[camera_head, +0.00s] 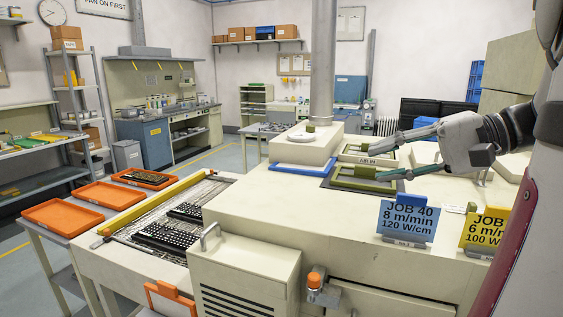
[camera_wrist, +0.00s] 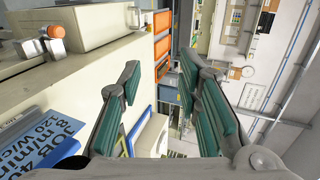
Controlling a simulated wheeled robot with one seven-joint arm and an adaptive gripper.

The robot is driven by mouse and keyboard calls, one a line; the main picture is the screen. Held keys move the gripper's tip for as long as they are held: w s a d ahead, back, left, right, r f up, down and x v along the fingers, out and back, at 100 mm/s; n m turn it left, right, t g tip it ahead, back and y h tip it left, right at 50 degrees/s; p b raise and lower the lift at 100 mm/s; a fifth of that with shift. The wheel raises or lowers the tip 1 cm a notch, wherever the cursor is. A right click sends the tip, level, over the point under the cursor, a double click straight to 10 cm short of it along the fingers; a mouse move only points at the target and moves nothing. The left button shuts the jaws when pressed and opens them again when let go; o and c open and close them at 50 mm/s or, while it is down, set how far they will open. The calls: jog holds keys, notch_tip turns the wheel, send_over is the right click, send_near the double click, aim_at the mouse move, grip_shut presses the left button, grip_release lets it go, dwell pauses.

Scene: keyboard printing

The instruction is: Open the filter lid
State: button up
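The fingers partly cover the panels. In the wrist view my gripper (camera_wrist: 158,75) shows teal pads wide apart with nothing between them.
A cream box (camera_head: 300,148) with a blue frame (camera_head: 303,166) and a vertical pipe (camera_head: 322,70) stand left of the panels. A blue job sign (camera_head: 407,221) and a yellow one (camera_head: 488,230) stand at the machine's front. Keyboards lie on the conveyor (camera_head: 150,218); orange trays (camera_head: 62,216) are at left.

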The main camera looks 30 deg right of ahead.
jog(key=shift+s+d+r, duration=0.15)
jog(key=shift+s, duration=0.1)
dwell(0.4)
